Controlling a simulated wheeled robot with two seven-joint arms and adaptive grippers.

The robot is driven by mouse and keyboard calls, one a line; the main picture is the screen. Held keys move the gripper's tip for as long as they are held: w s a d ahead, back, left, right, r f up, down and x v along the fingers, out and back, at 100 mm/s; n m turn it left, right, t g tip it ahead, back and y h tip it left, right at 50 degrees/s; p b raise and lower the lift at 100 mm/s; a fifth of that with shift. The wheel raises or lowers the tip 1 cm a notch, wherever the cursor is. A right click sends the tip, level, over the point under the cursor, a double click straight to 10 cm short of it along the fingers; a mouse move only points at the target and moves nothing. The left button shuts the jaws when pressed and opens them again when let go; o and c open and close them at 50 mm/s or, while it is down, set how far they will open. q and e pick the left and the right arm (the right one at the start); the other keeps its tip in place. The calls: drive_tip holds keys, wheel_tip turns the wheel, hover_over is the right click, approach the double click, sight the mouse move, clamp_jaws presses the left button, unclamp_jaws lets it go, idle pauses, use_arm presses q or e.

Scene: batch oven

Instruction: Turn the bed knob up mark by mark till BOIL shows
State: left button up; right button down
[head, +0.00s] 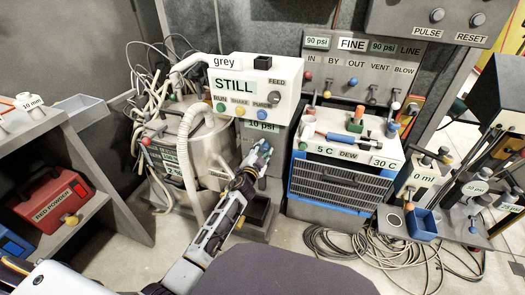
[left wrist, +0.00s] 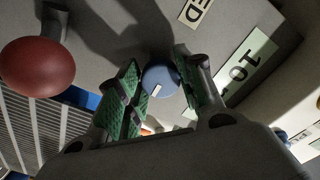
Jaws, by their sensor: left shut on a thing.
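The white control box (head: 285,92) carries a green display reading STILL and several knobs in a row. Below it is a grey panel with a 10 psi plate (head: 263,127). My left gripper (head: 261,156) reaches up to this panel. In the left wrist view, its green-padded fingers (left wrist: 160,92) are shut on a round blue knob (left wrist: 158,77) with a white mark. A label (left wrist: 196,11) ending in ED is beside the knob, partly cut off, and the 10 psi plate (left wrist: 245,65) is close by. The fingers mostly hide the knob in the head view. My right gripper is not in view.
A steel vessel (head: 203,150) with a pale hose and loose tubes stands left of the panel. A blue-framed chiller (head: 337,180) reading 5 C and 30 C stands to the right. A red ball (left wrist: 37,67) is near the fingers in the left wrist view. Cables lie on the floor.

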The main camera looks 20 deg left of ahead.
use_arm(q)
drive_tip(key=o, duration=1)
drive_tip(key=shift+s, duration=0.15)
drive_tip(key=shift+s+a, duration=0.2)
drive_tip(key=shift+s, duration=5.65)
drive_tip(key=shift+a, duration=0.1)
